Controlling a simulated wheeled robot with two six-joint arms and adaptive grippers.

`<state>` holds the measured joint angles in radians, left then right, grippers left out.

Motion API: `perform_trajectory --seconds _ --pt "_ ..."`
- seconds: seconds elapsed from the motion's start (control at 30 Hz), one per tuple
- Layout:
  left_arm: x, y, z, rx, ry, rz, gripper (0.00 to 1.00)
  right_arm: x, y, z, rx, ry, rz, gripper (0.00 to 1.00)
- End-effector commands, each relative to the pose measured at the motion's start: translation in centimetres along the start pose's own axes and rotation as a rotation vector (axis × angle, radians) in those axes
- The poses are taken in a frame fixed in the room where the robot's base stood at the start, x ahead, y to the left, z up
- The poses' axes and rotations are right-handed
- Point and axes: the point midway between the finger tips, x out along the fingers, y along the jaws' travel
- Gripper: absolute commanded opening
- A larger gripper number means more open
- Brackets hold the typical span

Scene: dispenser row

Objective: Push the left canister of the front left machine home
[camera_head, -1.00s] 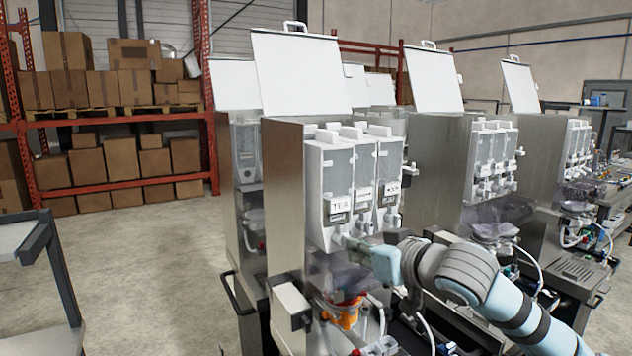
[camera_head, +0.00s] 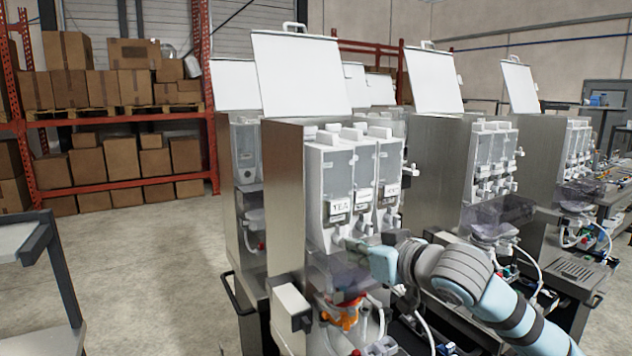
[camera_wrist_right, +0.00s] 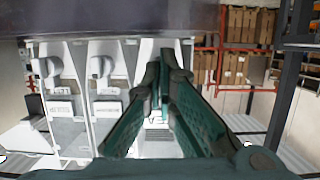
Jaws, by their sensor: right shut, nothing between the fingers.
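The front left machine (camera_head: 282,200) carries a row of 3 pale canisters under a raised white lid. Its left canister (camera_head: 328,178) has a label reading TEA and stands upright in the row. I cannot tell whether it sticks out past its neighbours. My right gripper (camera_head: 345,243) is shut and empty, with its tips at the lower front of the left canister, below the label. I cannot tell whether they touch. In the right wrist view, which is upside down, the closed fingertips (camera_wrist_right: 163,65) lie in front of the left canister (camera_wrist_right: 150,132). My left gripper is out of view.
The middle canister (camera_head: 364,180) and right canister (camera_head: 389,170) stand close beside the left one. Below is a clear guard with an orange part (camera_head: 342,316). More machines (camera_head: 440,160) stand to the right. The floor (camera_head: 150,270) at left is clear beside a grey cart (camera_head: 50,270).

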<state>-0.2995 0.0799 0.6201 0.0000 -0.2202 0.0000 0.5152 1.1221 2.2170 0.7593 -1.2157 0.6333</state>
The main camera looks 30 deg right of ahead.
Motion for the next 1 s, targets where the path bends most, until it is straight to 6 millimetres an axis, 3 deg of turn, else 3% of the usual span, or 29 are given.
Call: perform_trajectory --seconds 0.43,0.67,1.0 --pt "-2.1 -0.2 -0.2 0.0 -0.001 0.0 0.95 1.7 -0.1 -0.7 0.002 -0.003 0.0 0.0" --pt "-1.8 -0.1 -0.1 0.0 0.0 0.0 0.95 2.6 0.1 -0.8 0.003 0.0 0.002 0.0" --pt "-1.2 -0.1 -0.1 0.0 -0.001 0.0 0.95 2.4 0.2 -0.6 -0.003 0.003 0.005 0.0"
